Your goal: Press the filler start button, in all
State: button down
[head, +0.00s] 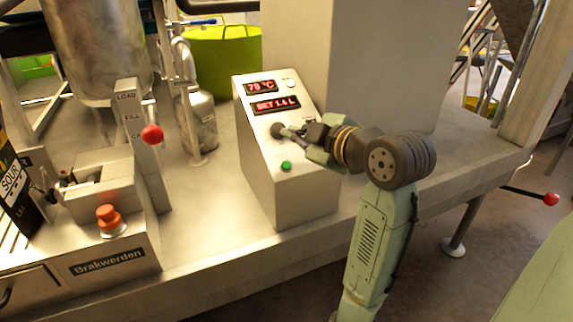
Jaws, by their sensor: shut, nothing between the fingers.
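A sloped metal control box (262,178) stands on the bench in the middle of the head view. It has a green button (286,166) low on its face and a dark round knob (276,129) above that. Two red displays read about 78 °C (261,86) and SET 1.4 L (276,105). My gripper (290,131) reaches in from the right, shut and empty, with its tips at the knob. I cannot tell whether they touch it. The green button is below the fingers and in clear sight.
A lever with a red ball (152,136) stands at left, by a plate marked LOAD and FILL. An orange-red mushroom button (108,218) sits on the Brakwerden box (112,262). A metal bottle (198,125) and green tub (225,47) stand behind.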

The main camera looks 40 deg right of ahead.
jog(key=w+d+f+b, duration=0.1)
jog(key=w+f+b, duration=0.3)
jog(key=f, duration=0.3)
jog(key=shift+f+b, duration=0.4)
jog(key=shift+b, duration=0.3)
jog(key=shift+f, duration=0.1)
dwell(0.8)
jog(key=shift+w+f+b, duration=0.2)
jog(key=shift+f+b, duration=0.05)
jog(key=shift+b, duration=0.05)
jog(key=shift+w+d+f+b, duration=0.1)
jog(key=shift+w+f+b, duration=0.1)
jog(key=shift+f+b, duration=0.15)
dwell(0.6)
dwell(0.4)
jog(key=shift+s+r+p, duration=0.4)
jog(key=shift+r+p, duration=0.1)
jog(key=shift+r, duration=0.2)
jog(key=r+p, duration=0.1)
jog(key=s+r+p, duration=0.1)
jog(key=r, duration=0.1)
jog(key=s+r+p, duration=0.1)
jog(key=shift+s+a+r, duration=0.15)
jog(key=shift+a+r, duration=0.1)
jog(key=shift+a, duration=0.1)
